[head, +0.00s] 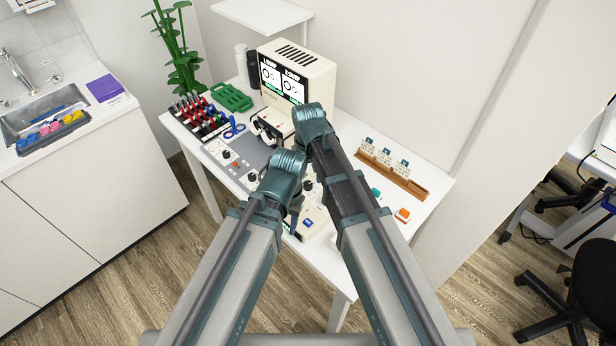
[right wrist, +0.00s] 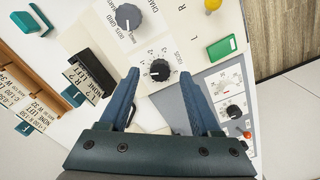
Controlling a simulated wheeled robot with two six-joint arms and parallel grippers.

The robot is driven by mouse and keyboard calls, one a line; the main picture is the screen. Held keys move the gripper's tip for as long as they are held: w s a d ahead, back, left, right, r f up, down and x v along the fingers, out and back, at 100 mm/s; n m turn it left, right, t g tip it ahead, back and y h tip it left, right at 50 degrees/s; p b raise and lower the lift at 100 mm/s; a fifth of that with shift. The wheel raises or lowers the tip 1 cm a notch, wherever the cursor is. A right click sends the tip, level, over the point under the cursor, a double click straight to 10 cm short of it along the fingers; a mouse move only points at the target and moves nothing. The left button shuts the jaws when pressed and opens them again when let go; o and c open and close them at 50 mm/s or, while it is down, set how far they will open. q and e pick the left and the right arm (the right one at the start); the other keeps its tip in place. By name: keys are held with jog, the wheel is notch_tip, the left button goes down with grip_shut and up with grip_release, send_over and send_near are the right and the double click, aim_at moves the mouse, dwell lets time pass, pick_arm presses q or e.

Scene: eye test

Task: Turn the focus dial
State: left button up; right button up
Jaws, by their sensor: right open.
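The focus dial (right wrist: 160,70) is a small black knob with a white pointer mark, on a white panel with a printed scale around it. In the right wrist view it shows between the fingertips of my right gripper (right wrist: 160,76). The gripper is open, with one blue-grey finger to each side of the dial and a visible gap on both sides. I cannot tell how far the tips are above the panel. In the head view my arms cover much of this area. My left gripper cannot be made out there.
A larger grey chart dial (right wrist: 128,17), a green button (right wrist: 221,49) and a grey panel (right wrist: 213,82) with another black knob surround it. Letter cards stand in a wooden rack (head: 410,185). A cream display unit (head: 318,80) stands at the back of the white table.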

aim_at(308, 184)
notch_tip(308, 184, up, 12)
jog(key=p, duration=1.1)
jog(key=shift+r, duration=0.15)
jog(key=s+d+f, duration=0.1)
jog(key=s+d, duration=0.1)
jog(key=s, duration=0.5)
jog(key=s+d+n+h+b, duration=0.1)
jog(key=s+d, duration=0.2)
jog(key=s, duration=0.5)
jog(key=shift+s+d+f, duration=0.2)
jog(key=shift+d+f, duration=0.15)
jog(key=shift+f, duration=0.05)
